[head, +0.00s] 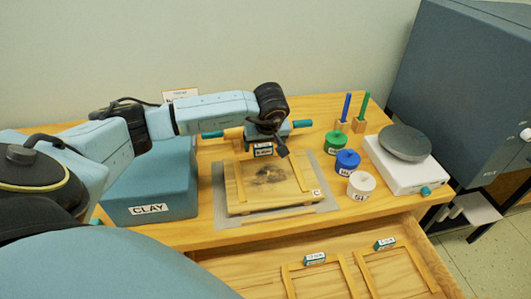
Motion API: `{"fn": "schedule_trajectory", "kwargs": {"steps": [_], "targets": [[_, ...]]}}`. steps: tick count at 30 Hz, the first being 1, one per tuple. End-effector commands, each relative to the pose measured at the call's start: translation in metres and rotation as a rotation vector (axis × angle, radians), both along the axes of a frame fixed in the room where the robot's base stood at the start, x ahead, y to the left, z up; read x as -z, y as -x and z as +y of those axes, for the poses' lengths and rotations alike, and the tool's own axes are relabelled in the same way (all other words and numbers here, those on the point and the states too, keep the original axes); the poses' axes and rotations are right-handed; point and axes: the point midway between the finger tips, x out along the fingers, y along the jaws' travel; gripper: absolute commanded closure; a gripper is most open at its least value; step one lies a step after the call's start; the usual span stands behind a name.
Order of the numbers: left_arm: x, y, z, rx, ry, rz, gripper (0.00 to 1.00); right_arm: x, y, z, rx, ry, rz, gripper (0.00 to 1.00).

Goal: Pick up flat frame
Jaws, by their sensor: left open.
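Two similar tagged frames lie in the open drawer, one in the middle (288,283) and one at right (367,275); the tag lettering is too small to read. My left gripper (264,142) is open over the back of the board, partly hiding a rolling pin with teal handles (302,124). Contact is unclear. My right gripper is not in view.
A blue CLAY box (150,190) stands left. Green (337,142), blue (347,162) and white (361,186) jars stand right, before two upright tools in wooden blocks (358,125). A white device with a grey disc (405,142) is farther right. The open drawer (235,265) juts out in front.

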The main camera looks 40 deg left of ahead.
Motion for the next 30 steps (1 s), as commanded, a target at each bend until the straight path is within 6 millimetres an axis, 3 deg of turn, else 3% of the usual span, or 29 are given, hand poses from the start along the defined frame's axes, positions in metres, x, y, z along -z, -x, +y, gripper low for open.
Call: {"fn": "schedule_trajectory", "kwargs": {"steps": [6,15,27,30], "targets": [[0.031,-0.007,0.006,-0.001,0.002,0.001,0.20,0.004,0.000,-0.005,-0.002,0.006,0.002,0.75],[0.035,-0.008,0.008,0.001,0.000,0.000,0.20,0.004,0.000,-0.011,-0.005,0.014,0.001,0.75],[0.034,-0.008,0.008,0.001,0.000,0.000,0.70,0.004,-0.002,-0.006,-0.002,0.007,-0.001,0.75],[0.034,-0.008,0.008,0.000,0.000,-0.001,0.70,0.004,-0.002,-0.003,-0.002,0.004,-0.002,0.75]]}}
